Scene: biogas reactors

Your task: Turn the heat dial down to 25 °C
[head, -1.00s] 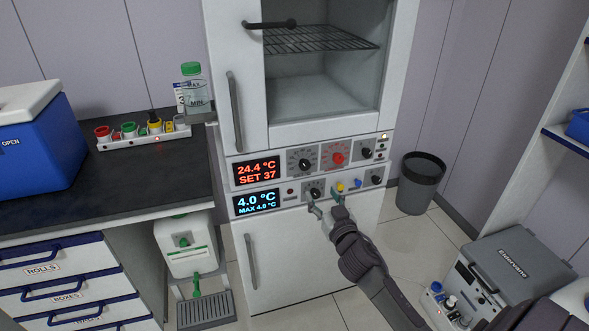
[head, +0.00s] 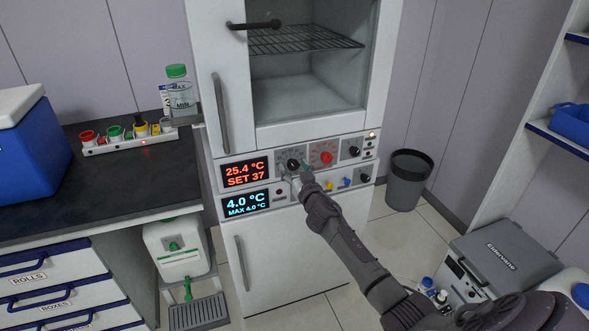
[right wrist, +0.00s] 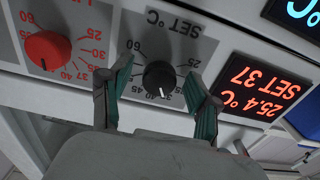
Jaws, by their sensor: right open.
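The black heat dial (head: 293,165) sits on the upper panel of the white cabinet, under "SET °C" in the right wrist view (right wrist: 159,79). That view shows the panel upside down, with the dial's white mark toward the picture's bottom. The red display (head: 246,172) reads 25.4 °C, SET 37; it also shows in the right wrist view (right wrist: 262,82). My right gripper (head: 298,173) is open at the dial; in the right wrist view its green-padded fingers (right wrist: 160,93) stand on either side of the dial, apart from it. My left gripper does not show.
A red dial (head: 323,158) with its own scale and a small black knob (head: 353,152) sit to the right. Below are the blue 4.0 °C display (head: 245,204) and a lower row with yellow and blue knobs. A dark bin (head: 409,181) stands beside the cabinet.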

